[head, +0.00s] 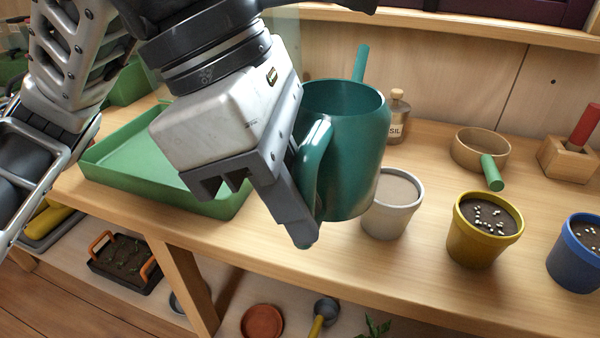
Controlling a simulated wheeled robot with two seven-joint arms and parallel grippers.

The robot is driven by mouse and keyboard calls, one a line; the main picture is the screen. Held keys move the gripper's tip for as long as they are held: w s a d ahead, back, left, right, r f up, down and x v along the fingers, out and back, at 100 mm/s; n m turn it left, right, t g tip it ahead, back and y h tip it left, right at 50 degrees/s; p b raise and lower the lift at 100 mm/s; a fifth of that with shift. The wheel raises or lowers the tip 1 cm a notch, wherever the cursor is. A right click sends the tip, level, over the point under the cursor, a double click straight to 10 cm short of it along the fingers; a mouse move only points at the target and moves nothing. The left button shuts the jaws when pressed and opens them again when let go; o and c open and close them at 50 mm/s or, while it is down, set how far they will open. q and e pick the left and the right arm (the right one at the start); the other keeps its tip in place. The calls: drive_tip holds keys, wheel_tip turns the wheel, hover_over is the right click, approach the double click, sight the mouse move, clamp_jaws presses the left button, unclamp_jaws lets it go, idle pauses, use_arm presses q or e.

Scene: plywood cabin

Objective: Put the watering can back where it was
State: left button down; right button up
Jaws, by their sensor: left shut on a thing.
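The teal watering can (350,150) is in the middle of the head view, upright, with its handle towards my left gripper and its spout rising behind it. My left gripper (305,225) is shut on the watering can at its handle. The can appears held above the wooden bench (400,275), in front of a pale pot (393,200) that it partly overlaps in the picture. The fingers' contact with the handle is partly hidden. My right gripper is not in view.
A green tray (110,160) lies left on the bench. A yellow pot (484,228), a blue pot (578,250), a wooden sieve-like ring (480,150), a labelled bottle (397,118) and a wooden block (566,158) stand to the right. A lower shelf holds a terracotta saucer (262,322).

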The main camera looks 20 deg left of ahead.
use_arm(q)
drive_tip(key=shift+w+a+f+b, duration=0.15)
drive_tip(key=shift+w+a+f, duration=1.15)
drive_tip(key=shift+w+f, duration=0.7)
drive_tip(key=shift+w+a+f+b, duration=0.15)
drive_tip(key=shift+w+a+f, duration=1.15)
drive_tip(key=shift+w+f, duration=0.75)
drive_tip(key=shift+w+a+f+b, duration=0.15)
drive_tip(key=shift+w+a+f, duration=1.35)
drive_tip(key=shift+f, duration=0.8)
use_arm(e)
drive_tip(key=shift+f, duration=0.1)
use_arm(q)
drive_tip(key=shift+w+d, duration=0.15)
drive_tip(key=shift+d, duration=0.05)
drive_tip(key=shift+f, duration=0.15)
drive_tip(key=c, duration=1.4)
unclamp_jaws()
drive_tip(key=shift+o, duration=0.2)
